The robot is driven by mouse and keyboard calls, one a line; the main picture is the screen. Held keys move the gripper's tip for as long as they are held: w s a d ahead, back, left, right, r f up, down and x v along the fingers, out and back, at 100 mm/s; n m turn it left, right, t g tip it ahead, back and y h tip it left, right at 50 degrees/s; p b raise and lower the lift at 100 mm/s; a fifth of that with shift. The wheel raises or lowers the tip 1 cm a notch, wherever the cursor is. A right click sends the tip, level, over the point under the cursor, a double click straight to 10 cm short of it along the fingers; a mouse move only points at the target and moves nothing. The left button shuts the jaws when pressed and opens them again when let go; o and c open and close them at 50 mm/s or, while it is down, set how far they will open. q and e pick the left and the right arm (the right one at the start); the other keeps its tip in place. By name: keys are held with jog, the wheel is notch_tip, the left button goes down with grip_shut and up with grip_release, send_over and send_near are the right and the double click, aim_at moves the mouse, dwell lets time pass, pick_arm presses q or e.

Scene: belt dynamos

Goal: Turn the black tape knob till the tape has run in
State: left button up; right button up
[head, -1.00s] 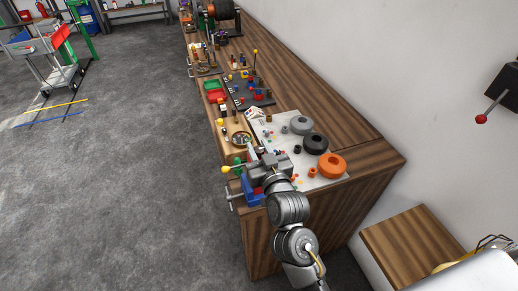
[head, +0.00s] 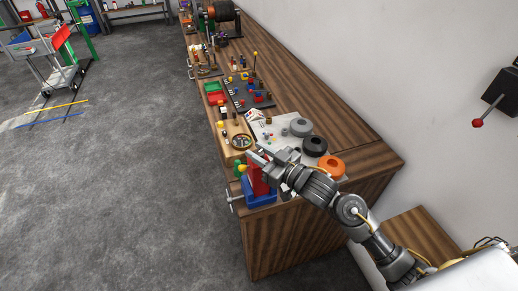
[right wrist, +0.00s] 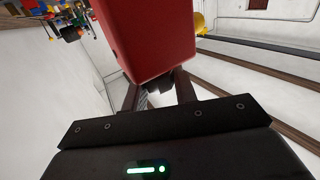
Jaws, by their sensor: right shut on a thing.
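A red device (head: 258,180) stands on a blue base (head: 260,199) at the near left corner of the workbench. Its red body (right wrist: 150,35) fills the top middle of the right wrist view. A yellow part (head: 242,168) and a green part show on its left side. My right gripper (head: 258,156) is at the top of the red device, its arm coming in from the right. In the right wrist view its fingers (right wrist: 158,95) are shut on a small black knob (right wrist: 158,84) beside the red body. The knob is mostly hidden; the tape cannot be made out.
A white sheet (head: 268,133) on the workbench holds a grey ring (head: 300,127), a black ring (head: 314,146) and an orange ring (head: 331,167). A round dish (head: 240,141), a green tray (head: 214,86) and small coloured parts lie further back.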

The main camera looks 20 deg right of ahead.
jog(key=n+g+y, duration=0.2)
jog(key=y, duration=0.1)
jog(key=shift+w+d+p, duration=0.1)
jog(key=shift+p, duration=0.2)
jog(key=shift+n+g+y, duration=1)
jog(key=shift+n+g, duration=0.3)
jog(key=shift+g, duration=0.6)
jog(key=o, duration=1)
jog(key=shift+c, duration=0.2)
jog(key=p+v, duration=0.2)
jog(key=v, duration=0.8)
jog(key=shift+s+d+f, duration=0.2)
jog(key=shift+s+d, duration=0.05)
jog(key=shift+d, duration=0.05)
